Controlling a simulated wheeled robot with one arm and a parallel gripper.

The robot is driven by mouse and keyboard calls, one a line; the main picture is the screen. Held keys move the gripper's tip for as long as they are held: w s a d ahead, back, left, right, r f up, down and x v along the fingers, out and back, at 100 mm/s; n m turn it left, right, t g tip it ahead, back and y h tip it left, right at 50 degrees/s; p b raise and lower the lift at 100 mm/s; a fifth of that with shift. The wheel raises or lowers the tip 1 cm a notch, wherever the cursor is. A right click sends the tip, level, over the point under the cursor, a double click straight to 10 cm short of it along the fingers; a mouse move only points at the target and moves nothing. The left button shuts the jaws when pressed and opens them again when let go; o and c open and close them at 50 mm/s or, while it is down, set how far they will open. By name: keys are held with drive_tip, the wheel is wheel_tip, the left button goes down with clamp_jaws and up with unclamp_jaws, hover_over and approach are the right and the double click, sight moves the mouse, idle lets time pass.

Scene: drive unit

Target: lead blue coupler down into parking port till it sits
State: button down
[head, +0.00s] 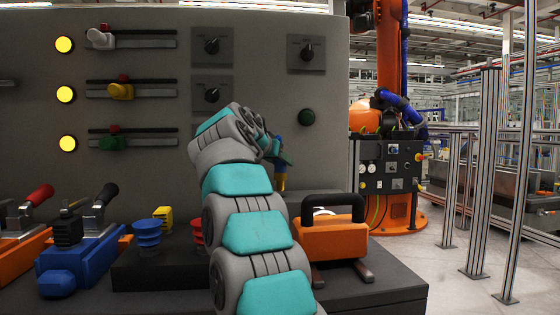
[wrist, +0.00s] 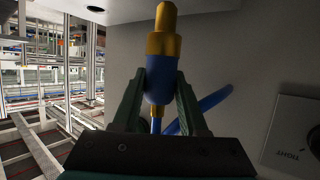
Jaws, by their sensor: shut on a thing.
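The blue coupler (wrist: 160,82) with a brass front end is in my gripper (wrist: 160,90). In the wrist view the green fingers close on its blue body from both sides, and the brass tip points to the top edge. A blue hose trails behind it. In the head view my gripper (head: 282,160) is partly hidden by my arm, in front of the grey panel; the coupler's yellow brass end (head: 281,183) hangs downward, above the bench. I cannot tell the parking port for certain; no contact between tip and port shows.
An orange block with a black handle (head: 345,235) stands right of my arm. Blue (head: 147,236) and red (head: 196,232) ribbed parts and a blue clamp unit (head: 82,257) stand to the left. The grey panel (head: 265,60) with sliders and knobs rises behind.

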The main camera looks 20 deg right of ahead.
sight(277, 175)
drive_tip(key=shift+f+b, duration=0.5)
drive_tip(key=shift+f, duration=0.1)
idle(0.3)
drive_tip(key=shift+f+b, duration=1.5)
drive_tip(key=shift+b, duration=0.05)
drive_tip(key=shift+f, duration=0.15)
drive_tip(key=shift+c, duration=1.8)
unclamp_jaws()
drive_tip(key=shift+a, duration=0.1)
